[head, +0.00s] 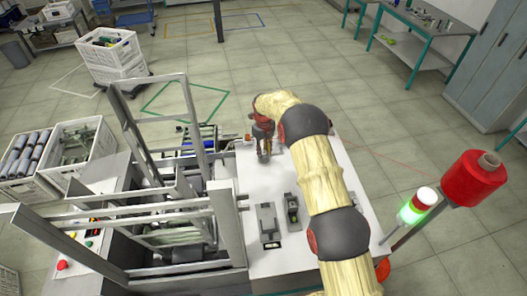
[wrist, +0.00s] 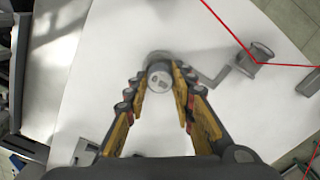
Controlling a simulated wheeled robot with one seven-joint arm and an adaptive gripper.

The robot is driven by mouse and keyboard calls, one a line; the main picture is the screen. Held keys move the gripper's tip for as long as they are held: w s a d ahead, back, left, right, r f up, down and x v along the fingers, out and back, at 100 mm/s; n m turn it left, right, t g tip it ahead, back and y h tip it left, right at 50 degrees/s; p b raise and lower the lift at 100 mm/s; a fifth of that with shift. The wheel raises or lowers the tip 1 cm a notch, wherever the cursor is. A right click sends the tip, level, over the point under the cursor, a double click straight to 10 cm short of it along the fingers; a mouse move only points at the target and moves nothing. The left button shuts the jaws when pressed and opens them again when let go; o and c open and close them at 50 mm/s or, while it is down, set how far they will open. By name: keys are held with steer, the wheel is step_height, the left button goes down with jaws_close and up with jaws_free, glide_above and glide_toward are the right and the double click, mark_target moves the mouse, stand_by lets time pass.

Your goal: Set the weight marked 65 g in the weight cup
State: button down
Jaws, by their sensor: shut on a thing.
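My gripper (head: 264,154) points down over the far part of the white table top. In the wrist view its two yellow-padded fingers (wrist: 162,84) close around a small grey metal cylinder with dark marks on its top, which looks like the weight (wrist: 159,80). The marking is too small to read. A round grey rim (wrist: 157,57) shows just beyond the weight and partly behind it; it may be the weight cup, mostly hidden. I cannot tell whether the weight touches it. In the head view the gripper hides the weight.
A grey bracket (wrist: 213,80) stands right of the fingertips, and a post (wrist: 256,56) with red thread is farther right. Two grey fixtures (head: 268,222) (head: 292,208) sit on the table. A metal frame (head: 190,130) rises at left. A red spool (head: 470,182) and green-lit lamp (head: 412,212) stand right.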

steer(key=shift+f, duration=0.3)
steer(key=shift+f+b, duration=0.35)
steer(key=shift+b, duration=0.15)
steer(key=shift+f, duration=0.3)
steer(key=shift+s+d+f+b, duration=0.1)
steer(key=shift+s+f+b, duration=0.15)
steer(key=shift+f+b, duration=0.35)
steer(key=shift+s+d+f+b, duration=0.1)
steer(key=shift+s+f+b, duration=0.2)
steer(key=shift+b, duration=0.4)
steer(key=shift+a, duration=0.1)
steer(key=c, duration=1.8)
jaws_free()
steer(key=o, duration=0.4)
steer(key=shift+w+f, duration=0.15)
steer(key=shift+w, duration=0.05)
steer(key=shift+r, duration=0.2)
